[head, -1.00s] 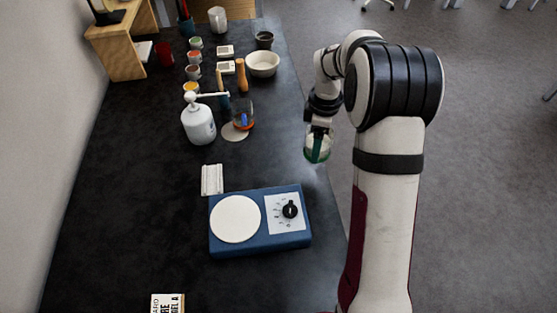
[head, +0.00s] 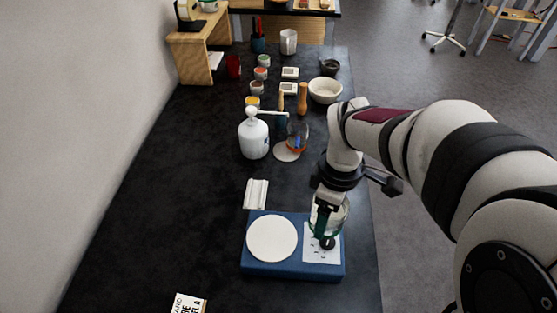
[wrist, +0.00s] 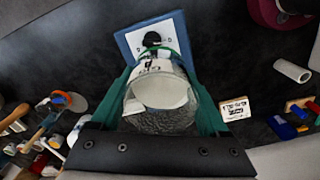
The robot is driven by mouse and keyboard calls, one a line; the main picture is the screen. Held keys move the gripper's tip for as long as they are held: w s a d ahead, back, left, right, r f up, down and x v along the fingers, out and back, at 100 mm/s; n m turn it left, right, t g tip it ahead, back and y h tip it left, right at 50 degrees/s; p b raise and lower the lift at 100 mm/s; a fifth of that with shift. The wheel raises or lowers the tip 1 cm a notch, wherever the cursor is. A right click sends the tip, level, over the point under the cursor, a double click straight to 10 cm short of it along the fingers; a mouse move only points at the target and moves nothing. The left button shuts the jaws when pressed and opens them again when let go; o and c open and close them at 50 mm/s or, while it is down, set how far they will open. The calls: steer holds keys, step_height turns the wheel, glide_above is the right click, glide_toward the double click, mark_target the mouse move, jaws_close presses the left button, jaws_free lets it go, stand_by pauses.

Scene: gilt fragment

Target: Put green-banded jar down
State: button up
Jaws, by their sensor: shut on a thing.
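The green-banded jar (head: 334,218) is a clear glass jar with white contents. My gripper (head: 322,215) is shut around it and holds it upright or nearly so; in the head view it overlaps the control-panel end of the blue hotplate (head: 290,268). Whether the jar touches the hotplate I cannot tell. In the wrist view the jar (wrist: 160,110) sits between the two green fingers of my gripper (wrist: 160,85), its open mouth toward the camera. The hotplate's white round top (head: 272,238) is bare.
A white ridged block (head: 256,194) lies behind the hotplate. Farther back stand a white pump bottle (head: 253,138), a glass beaker (head: 297,138), a white bowl (head: 325,90) and several small paint pots. A printed card (head: 188,304) lies in front. The left part of the dark bench (head: 160,190) is clear.

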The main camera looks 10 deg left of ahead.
glide_above(272, 237)
step_height(272, 237, down, 7)
steer(key=shift+d+r, duration=0.1)
steer(key=shift+r, duration=0.1)
step_height(272, 237, down, 3)
steer(key=shift+s+f, duration=0.1)
steer(key=shift+f, duration=0.4)
steer(key=shift+f, duration=0.15)
steer(key=o, duration=1.5)
step_height(272, 237, up, 12)
steer(key=s+d+m, duration=0.3)
steer(key=s+m, duration=0.3)
steer(key=s+d+r+m+y, duration=0.1)
steer(key=s+d+m, duration=0.3)
steer(key=s+m, duration=0.2)
steer(key=s+d+r+m, duration=0.1)
steer(key=s+d+m, duration=0.3)
steer(key=s+m, duration=0.2)
steer(key=shift+d+r+m+y, duration=0.2)
steer(key=shift+m+y, duration=0.2)
steer(key=shift+m, duration=0.2)
